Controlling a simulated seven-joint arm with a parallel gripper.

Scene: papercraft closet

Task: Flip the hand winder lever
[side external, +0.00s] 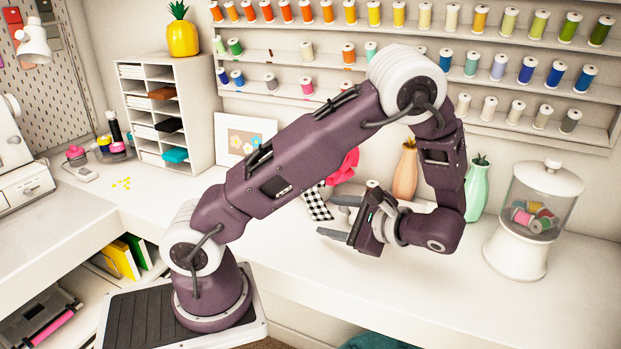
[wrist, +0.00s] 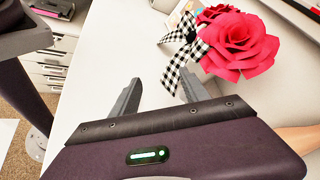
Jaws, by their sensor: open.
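I cannot make out a hand winder or its lever for certain in either view. My gripper (side external: 338,217) is in front of the red paper flower in the side view, above the white desk, with its fingers pointing left and apart. In the wrist view the two grey fingers of my gripper (wrist: 160,90) are spread with nothing between them, over bare white desk. A small pale round top (side external: 372,184) shows just behind the gripper in the side view; the rest of it is hidden and I cannot tell what it is.
The red paper flower (wrist: 240,42) with a checkered ribbon (wrist: 183,58) lies beyond the fingers. An orange vase (side external: 405,172), a green vase (side external: 477,188) and a spool jar (side external: 533,215) stand to the right. A white cubby organizer (side external: 165,110) stands back left. The white desk (side external: 440,290) is clear in front.

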